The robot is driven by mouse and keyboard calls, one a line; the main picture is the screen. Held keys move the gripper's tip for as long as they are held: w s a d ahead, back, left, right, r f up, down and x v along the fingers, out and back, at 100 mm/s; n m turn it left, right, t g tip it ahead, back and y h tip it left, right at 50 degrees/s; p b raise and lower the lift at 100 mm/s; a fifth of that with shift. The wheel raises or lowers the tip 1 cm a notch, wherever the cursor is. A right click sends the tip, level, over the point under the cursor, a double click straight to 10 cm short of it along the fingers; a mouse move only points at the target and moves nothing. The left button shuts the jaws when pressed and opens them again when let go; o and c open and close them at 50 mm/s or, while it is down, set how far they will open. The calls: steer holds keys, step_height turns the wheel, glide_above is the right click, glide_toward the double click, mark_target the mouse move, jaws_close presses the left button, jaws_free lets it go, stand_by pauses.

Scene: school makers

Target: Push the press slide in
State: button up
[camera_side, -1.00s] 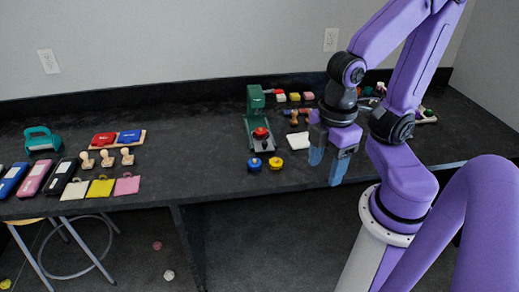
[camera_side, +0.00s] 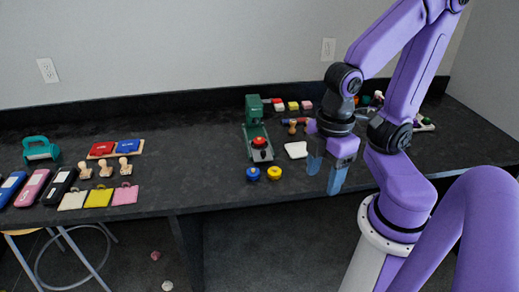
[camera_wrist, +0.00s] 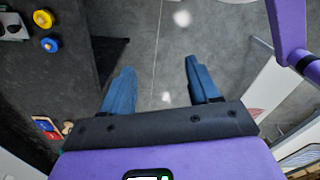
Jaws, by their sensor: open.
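The green press (camera_side: 254,125) stands on the dark bench near the middle of the side view. A red round piece (camera_side: 260,142) sits on its low front part, where the slide is; I cannot tell how far in the slide is. My gripper (camera_side: 324,181) is open and empty, with blue fingers pointing down, to the right of the press and apart from it, by the bench's front edge. In the wrist view my gripper (camera_wrist: 160,66) has its fingers well apart over the floor. A piece of the press (camera_wrist: 12,25) shows at the top left corner.
A blue round piece (camera_side: 252,174) and a yellow one (camera_side: 274,173) lie in front of the press. A white pad (camera_side: 296,149) lies between press and gripper. Wooden-handled stamps (camera_side: 104,168) and coloured pads (camera_side: 97,197) are at left. Bare bench lies left of the press.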

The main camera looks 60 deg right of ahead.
steer(key=shift+c, duration=1.2)
steer(key=w+m, duration=0.4)
steer(key=w, duration=0.6)
steer(key=m, duration=1)
glide_above(263, 151)
step_height(263, 151, down, 5)
step_height(263, 151, down, 17)
